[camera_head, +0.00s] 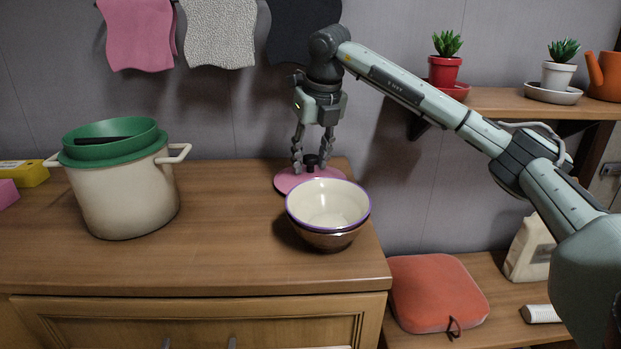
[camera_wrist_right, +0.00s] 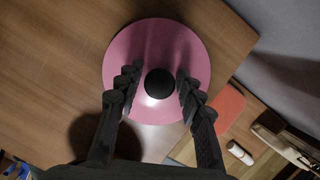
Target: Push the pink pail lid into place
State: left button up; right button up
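The pink lid (camera_head: 287,181) is a flat round disc with a black knob (camera_head: 311,160), near the counter's back right, partly hidden by the bowls. It fills the middle of the right wrist view (camera_wrist_right: 150,45), where the knob (camera_wrist_right: 159,83) shows from above. My right gripper (camera_head: 311,155) points down over the lid. Its fingers are apart on either side of the knob, with a gap on both sides in the wrist view (camera_wrist_right: 158,88). I cannot tell whether the lid rests on the counter or on something hidden under it. No pail can be made out. My left gripper is out of view.
Stacked bowls (camera_head: 328,204) stand just in front of the lid. A cream pot (camera_head: 125,200) with a green bowl (camera_head: 110,152) in it stands at left. The wooden counter (camera_head: 225,215) is clear between them. A shelf (camera_head: 500,102) with potted plants is at right.

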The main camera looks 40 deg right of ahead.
grip_shut()
jog(key=shift+r, duration=0.15)
